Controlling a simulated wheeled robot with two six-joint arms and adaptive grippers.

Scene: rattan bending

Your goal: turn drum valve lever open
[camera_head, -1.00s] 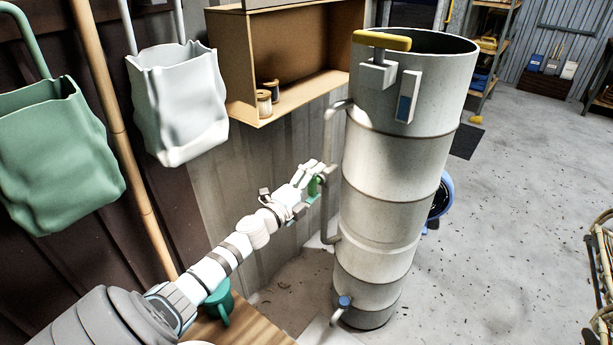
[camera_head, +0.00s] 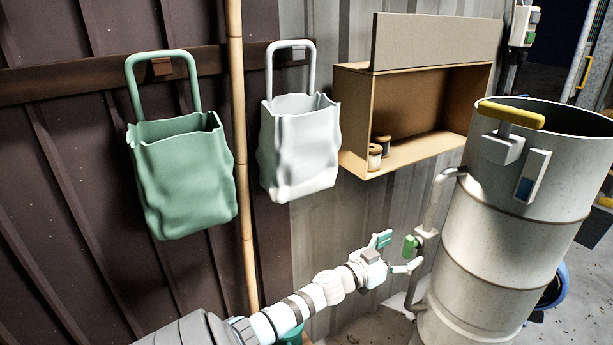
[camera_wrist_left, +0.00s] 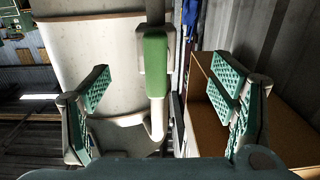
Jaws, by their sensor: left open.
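The tall pale drum (camera_head: 470,235) stands at the right of the head view. A pipe (camera_head: 436,200) runs down its left side and carries a green lever (camera_head: 411,247) on a grey fitting. In the wrist view the green lever (camera_wrist_left: 155,65) looks upright, in front of the drum wall (camera_wrist_left: 95,50). A yellow handle (camera_head: 512,114) sits near the drum's rim. My left gripper (camera_head: 396,254) is open just left of the green lever. In the wrist view the lever shows between its spread teal finger pads (camera_wrist_left: 163,85), with gaps on both sides. My right gripper is not in view.
A wooden wall shelf (camera_head: 358,125) with spools (camera_head: 375,156) is above my left gripper. A green bag (camera_head: 183,180) and a white bag (camera_head: 298,150) hang on the wall, with a bamboo pole (camera_head: 240,150) between them. A blue round object (camera_head: 551,288) is behind the drum.

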